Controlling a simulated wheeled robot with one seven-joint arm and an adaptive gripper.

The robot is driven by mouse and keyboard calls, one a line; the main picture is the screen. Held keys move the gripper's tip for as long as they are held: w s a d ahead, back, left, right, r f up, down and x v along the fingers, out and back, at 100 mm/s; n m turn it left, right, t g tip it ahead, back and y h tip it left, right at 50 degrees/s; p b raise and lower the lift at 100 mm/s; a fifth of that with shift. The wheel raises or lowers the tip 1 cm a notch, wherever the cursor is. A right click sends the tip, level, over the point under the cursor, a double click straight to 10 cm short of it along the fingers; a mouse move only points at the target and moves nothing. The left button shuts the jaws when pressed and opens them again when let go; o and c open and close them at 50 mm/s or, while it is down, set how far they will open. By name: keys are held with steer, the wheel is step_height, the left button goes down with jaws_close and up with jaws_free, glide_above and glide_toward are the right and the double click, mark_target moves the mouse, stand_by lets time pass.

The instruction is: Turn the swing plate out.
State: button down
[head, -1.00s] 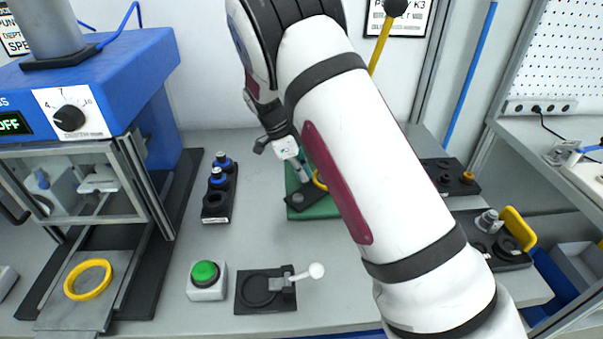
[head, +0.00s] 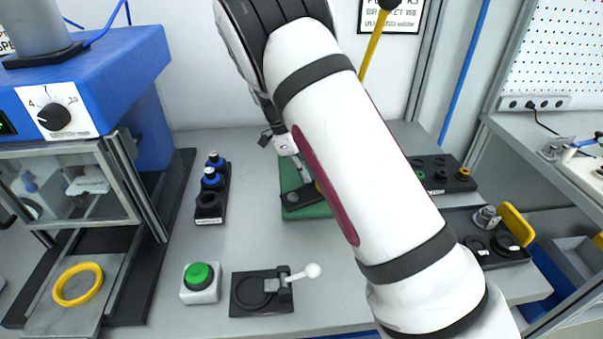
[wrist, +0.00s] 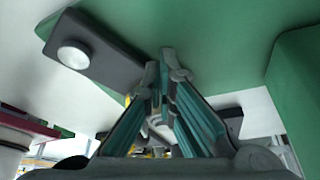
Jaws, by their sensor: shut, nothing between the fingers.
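The swing plate is a dark bar with a pale round disc at one end; it lies against the green fixture. In the wrist view the plate (wrist: 105,62) runs from upper left to behind my fingers. In the head view the plate (head: 284,199) shows as a small dark piece on the green fixture (head: 306,212), partly hidden by my arm. My gripper (wrist: 164,62) is shut and empty, with its fingertips close beside the plate's edge in the wrist view. I cannot tell whether they touch. In the head view my forearm hides most of the gripper (head: 306,182).
A blue press (head: 95,75) with a yellow ring (head: 78,284) stands at left. A black holder (head: 210,207) with blue-topped parts, a green button (head: 199,277) and a toggle clamp (head: 262,292) stand nearby. Black trays (head: 443,174) lie right of my arm.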

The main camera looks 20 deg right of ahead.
steer(key=shift+s+d+m+g, duration=0.3)
steer(key=shift+s+d+m, duration=0.2)
steer(key=shift+m, duration=0.5)
steer(key=shift+s+d, duration=0.25)
steer(key=shift+s, duration=0.2)
steer(key=shift+s+d+p, duration=0.2)
steer(key=shift+s+p, duration=0.15)
steer(key=shift+s, duration=0.05)
steer(key=shift+w, duration=0.1)
